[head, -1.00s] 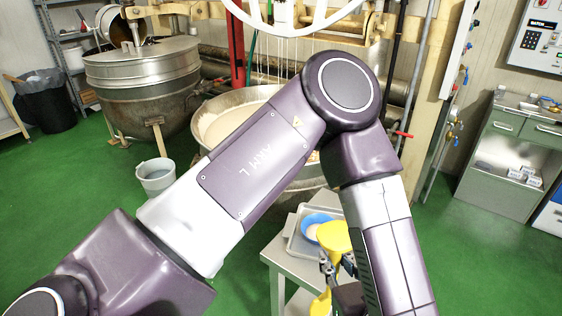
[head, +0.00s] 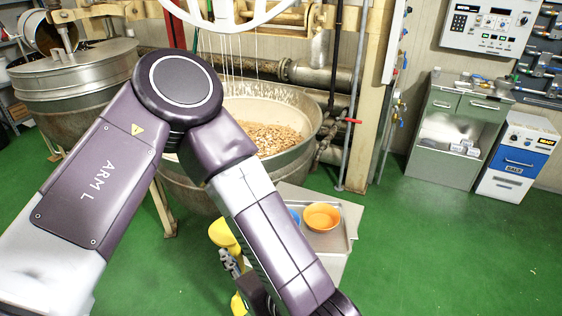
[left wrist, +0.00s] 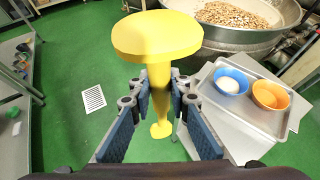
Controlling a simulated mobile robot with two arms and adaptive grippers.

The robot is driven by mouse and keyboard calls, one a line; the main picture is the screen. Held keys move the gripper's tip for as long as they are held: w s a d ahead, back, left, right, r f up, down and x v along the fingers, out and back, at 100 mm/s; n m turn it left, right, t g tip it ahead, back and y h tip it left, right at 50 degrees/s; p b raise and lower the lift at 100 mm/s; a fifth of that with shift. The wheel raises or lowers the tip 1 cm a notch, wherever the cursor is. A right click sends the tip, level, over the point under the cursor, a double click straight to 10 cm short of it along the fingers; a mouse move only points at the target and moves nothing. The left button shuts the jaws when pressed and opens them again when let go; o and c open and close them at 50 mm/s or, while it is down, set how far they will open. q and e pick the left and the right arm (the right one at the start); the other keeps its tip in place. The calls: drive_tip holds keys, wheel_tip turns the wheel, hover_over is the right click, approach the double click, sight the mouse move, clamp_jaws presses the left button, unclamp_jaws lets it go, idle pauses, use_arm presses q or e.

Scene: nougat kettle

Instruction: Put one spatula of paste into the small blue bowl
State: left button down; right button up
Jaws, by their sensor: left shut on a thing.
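My left gripper (head: 238,266) is shut on the handle of a yellow spatula (head: 222,234). In the left wrist view the gripper (left wrist: 160,92) holds the spatula upright, its broad yellow head (left wrist: 157,36) toward the top of the picture. No paste shows on the visible face. The small blue bowl (left wrist: 242,78) stands on a metal tray (left wrist: 246,109), right of the spatula and apart from it, with a white lump inside. In the head view my arm hides most of the blue bowl (head: 295,215). My right gripper is not in view.
An orange bowl (head: 322,217) stands beside the blue one on the tray. An open kettle (head: 312,125) with brown nut-like pieces stands behind the small table. A lidded kettle (head: 75,80) is at the left. Green floor is clear at the right.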

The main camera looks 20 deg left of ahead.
use_arm(q)
wheel_tip(320, 180, up, 3)
drive_tip(key=g+h+p, duration=0.2)
drive_tip(key=h+p, duration=0.1)
drive_tip(key=p, duration=0.3)
drive_tip(key=g+h+p, duration=0.1)
drive_tip(key=h+p, duration=0.2)
drive_tip(key=p, duration=0.3)
drive_tip(key=shift+a+r+n+g+p, duration=0.1)
drive_tip(key=shift+n+g+p, duration=0.3)
drive_tip(key=shift+h+p, duration=0.4)
drive_tip(key=shift+h, duration=0.1)
drive_tip(key=shift+r+g+h+p, duration=0.15)
drive_tip(key=shift+g+h+p, duration=0.15)
drive_tip(key=shift+h+p, duration=0.15)
drive_tip(key=shift+f+h+b, duration=0.25)
drive_tip(key=shift+b, duration=0.15)
drive_tip(key=g+h, duration=0.1)
drive_tip(key=r+g+h, duration=0.1)
drive_tip(key=h, duration=0.3)
drive_tip(key=shift+r+n+g, duration=0.25)
drive_tip(key=shift+n+g, duration=0.15)
drive_tip(key=shift+r+g+h, duration=0.3)
drive_tip(key=shift+h, duration=0.4)
